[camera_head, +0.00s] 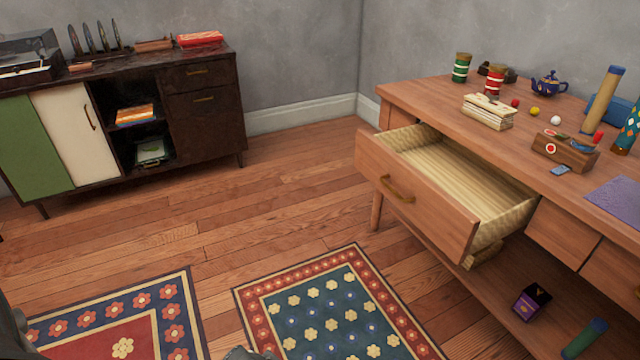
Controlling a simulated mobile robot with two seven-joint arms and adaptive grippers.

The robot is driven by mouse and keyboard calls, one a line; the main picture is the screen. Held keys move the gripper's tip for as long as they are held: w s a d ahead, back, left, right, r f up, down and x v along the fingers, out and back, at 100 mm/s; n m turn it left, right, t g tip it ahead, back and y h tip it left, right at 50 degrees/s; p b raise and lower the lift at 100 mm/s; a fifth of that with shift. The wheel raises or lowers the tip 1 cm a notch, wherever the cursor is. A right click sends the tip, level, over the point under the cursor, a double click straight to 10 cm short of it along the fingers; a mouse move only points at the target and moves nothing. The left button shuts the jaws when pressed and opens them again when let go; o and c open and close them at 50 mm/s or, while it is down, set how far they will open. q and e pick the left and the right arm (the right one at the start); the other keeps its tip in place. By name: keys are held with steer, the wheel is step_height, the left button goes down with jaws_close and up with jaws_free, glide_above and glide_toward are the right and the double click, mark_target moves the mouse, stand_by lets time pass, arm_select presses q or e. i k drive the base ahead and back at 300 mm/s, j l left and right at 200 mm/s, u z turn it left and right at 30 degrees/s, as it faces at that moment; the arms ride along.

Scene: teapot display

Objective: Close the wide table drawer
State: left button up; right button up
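The wide table drawer (420,196) is pulled far out of the left part of the wooden table (550,200). Its front faces the lower left and has a brass-coloured handle (397,189). The drawer's inside has a pale striped lining and looks empty. Neither gripper can be made out. Only small dark grey pieces show at the bottom left corner and the bottom edge, apart from the drawer, and I cannot tell which parts of me they are.
The tabletop holds a blue teapot (549,84), a book stack (488,111), a wooden box (565,151) and several small items. A purple box (531,302) sits on the lower shelf. Two rugs lie on the floor. A dark cabinet (205,110) stands at the back left.

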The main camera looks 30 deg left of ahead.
mark_target(459, 199)
steer(key=i+l+u, duration=0.1)
steer(key=u, duration=0.35)
steer(key=l+u, duration=0.1)
steer(key=u, duration=0.35)
steer(key=i+l+u, duration=0.1)
steer(key=u, duration=0.35)
steer(key=l, duration=0.55)
steer(key=i+l, duration=0.15)
steer(key=l, duration=0.9)
steer(key=i+z, duration=0.05)
